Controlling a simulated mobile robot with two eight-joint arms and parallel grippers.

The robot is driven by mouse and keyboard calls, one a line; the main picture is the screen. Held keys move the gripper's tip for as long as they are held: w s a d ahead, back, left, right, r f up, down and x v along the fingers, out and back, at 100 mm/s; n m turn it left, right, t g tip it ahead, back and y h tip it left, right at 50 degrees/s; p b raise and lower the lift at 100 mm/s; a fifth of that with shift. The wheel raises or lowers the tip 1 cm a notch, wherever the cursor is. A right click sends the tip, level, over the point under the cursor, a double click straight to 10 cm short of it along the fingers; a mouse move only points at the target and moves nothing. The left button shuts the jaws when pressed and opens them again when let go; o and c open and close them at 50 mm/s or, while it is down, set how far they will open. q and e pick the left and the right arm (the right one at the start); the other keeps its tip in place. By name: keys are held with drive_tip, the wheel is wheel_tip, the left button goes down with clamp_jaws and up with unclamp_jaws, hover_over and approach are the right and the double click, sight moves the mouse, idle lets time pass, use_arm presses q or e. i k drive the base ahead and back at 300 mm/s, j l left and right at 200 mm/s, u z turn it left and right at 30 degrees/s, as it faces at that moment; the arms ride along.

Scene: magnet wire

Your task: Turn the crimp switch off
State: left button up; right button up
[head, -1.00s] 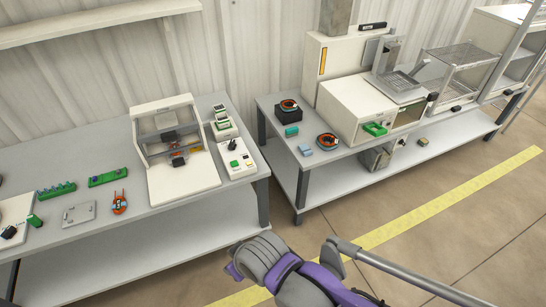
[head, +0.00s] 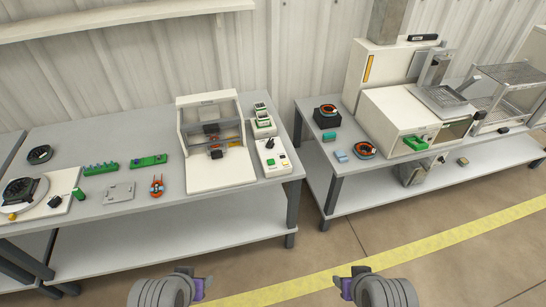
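A white control box (head: 273,158) sits at the right end of the left table. It has a black knob or lever (head: 269,143), a green button and a yellow mark. I cannot read its labels or tell the switch's position. A white-framed machine (head: 216,170) with a clear front guard stands directly left of it. My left gripper (head: 201,288) and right gripper (head: 345,286) are at the bottom edge, low in front of the tables and far from the box. Their fingers are too unclear to tell whether they are open.
The left table (head: 130,222) also holds green strips (head: 148,160), a grey plate (head: 118,193) and an orange-black part (head: 157,187). A small device (head: 262,122) stands behind the box. A second table (head: 330,165) stands to the right across a gap. The floor (head: 330,258) in front is open.

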sight(271, 144)
drive_tip(key=i+l+u, duration=0.1)
drive_tip(key=i+u, duration=0.35)
drive_tip(key=i, duration=0.7)
